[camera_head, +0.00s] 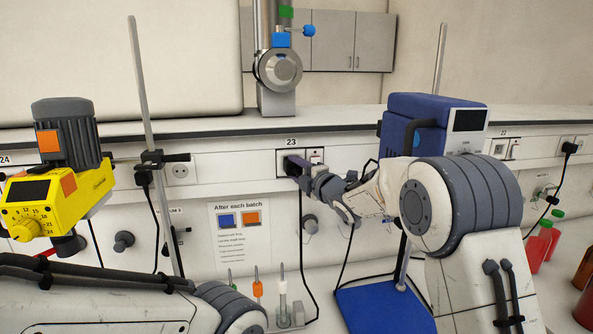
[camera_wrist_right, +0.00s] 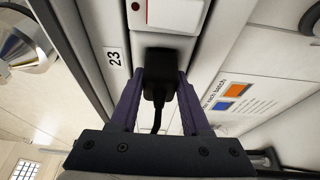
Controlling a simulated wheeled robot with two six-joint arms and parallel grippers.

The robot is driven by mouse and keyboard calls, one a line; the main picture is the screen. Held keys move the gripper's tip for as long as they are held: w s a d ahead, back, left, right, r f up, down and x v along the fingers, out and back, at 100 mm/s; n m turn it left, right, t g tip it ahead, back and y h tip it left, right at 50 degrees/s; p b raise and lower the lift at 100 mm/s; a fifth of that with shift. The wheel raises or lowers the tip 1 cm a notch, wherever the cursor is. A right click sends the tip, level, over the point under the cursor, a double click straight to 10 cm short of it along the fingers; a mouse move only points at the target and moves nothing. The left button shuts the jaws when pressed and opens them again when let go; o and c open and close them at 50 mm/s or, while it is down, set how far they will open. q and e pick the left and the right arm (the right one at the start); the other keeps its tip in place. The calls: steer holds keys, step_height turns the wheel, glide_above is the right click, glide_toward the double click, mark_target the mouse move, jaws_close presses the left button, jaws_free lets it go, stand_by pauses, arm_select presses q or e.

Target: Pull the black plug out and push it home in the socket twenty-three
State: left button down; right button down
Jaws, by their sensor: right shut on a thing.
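The black plug (camera_wrist_right: 159,72) is between the two fingers of my right gripper (camera_wrist_right: 158,88), which is shut on it. Its cord hangs down from it. In the head view my right gripper (camera_head: 307,176) reaches the wall socket (camera_head: 315,155) under the label 23 (camera_head: 291,142). The plug's front meets the face of this socket in the wrist view (camera_wrist_right: 172,45); the fingers hide part of it, and I cannot tell how deep it sits. My left gripper is out of view; only part of that arm shows at lower left.
A yellow stirrer (camera_head: 60,200) on a stand is at the left, beside a free-looking socket (camera_head: 181,172) and another black plug (camera_head: 143,176). A blue device (camera_head: 405,125) stands right of socket 23. Red bottles (camera_head: 540,245) are at far right. Pipettes (camera_head: 258,288) stand below.

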steer(key=shift+c, duration=1.4)
jaws_free()
steer(key=shift+s+d, duration=0.15)
steer(key=shift+s, duration=0.05)
steer(key=b+v, duration=0.5)
steer(key=v, duration=0.4)
steer(key=s+a+f+m+g+h, duration=0.3)
steer(key=s+f+m+g+h, duration=0.35)
steer(key=s+f+m, duration=0.7)
steer(key=s+d+f+m+g, duration=0.1)
steer(key=s+f+g, duration=0.2)
steer(key=s, duration=0.7)
steer(key=s+d+f+m+g+h, duration=0.1)
steer(key=s+f+g, duration=0.2)
steer(key=s, duration=0.6)
steer(key=s+d+f+m+g, duration=0.1)
steer(key=s+f+g, duration=0.2)
steer(key=s, duration=0.7)
steer(key=shift+s+f+h, duration=0.3)
steer(key=shift+h, duration=0.05)
